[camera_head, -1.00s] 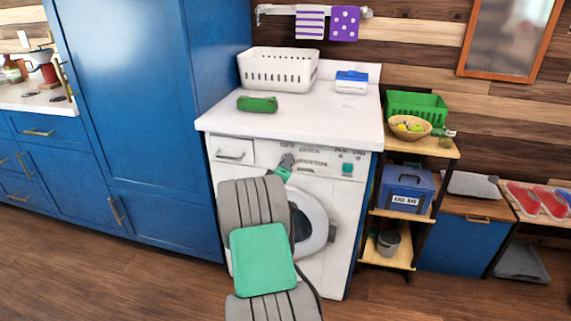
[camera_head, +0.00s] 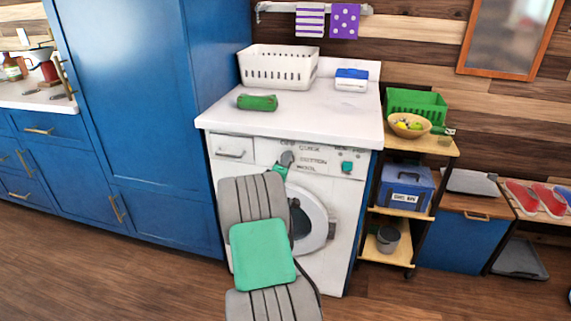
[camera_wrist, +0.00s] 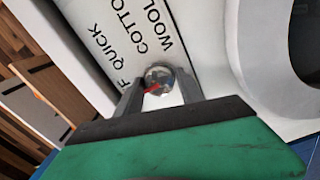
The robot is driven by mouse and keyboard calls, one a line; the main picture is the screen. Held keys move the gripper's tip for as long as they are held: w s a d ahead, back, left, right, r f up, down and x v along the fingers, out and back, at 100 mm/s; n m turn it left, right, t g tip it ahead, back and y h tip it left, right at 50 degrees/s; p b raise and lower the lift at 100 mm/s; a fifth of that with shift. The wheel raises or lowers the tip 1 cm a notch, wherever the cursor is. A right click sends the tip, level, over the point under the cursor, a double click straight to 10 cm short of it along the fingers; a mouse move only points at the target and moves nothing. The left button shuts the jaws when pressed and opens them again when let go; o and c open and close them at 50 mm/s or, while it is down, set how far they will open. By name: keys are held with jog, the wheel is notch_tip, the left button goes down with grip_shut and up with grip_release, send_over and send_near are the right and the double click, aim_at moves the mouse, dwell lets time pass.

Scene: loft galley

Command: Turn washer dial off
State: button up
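The white washer (camera_head: 330,190) stands under the counter, its round door on the front. Its dial (camera_wrist: 159,79) shows in the wrist view as a round grey knob with a red pointer, beside printed labels reading QUICK, COTTON and WOOL. My gripper (camera_wrist: 160,88) is at the dial, with one finger on each side of it. Whether the fingers touch the knob is hard to tell. In the head view my gripper (camera_head: 286,160) is at the washer's control panel, and the dial is hidden behind it. A green button (camera_head: 347,167) is at the panel's right.
A white counter (camera_head: 310,112) above the washer holds a white basket (camera_head: 278,68), a green rolled item (camera_head: 257,102) and a blue-and-white box (camera_head: 351,79). A tall blue cabinet (camera_head: 130,110) is at left. A wooden shelf unit (camera_head: 388,248) stands close at right.

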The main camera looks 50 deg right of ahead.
jog(key=shift+o, duration=1.3)
jog(key=v, duration=0.7)
jog(key=shift+s+a, duration=0.2)
jog(key=shift+a, duration=0.2)
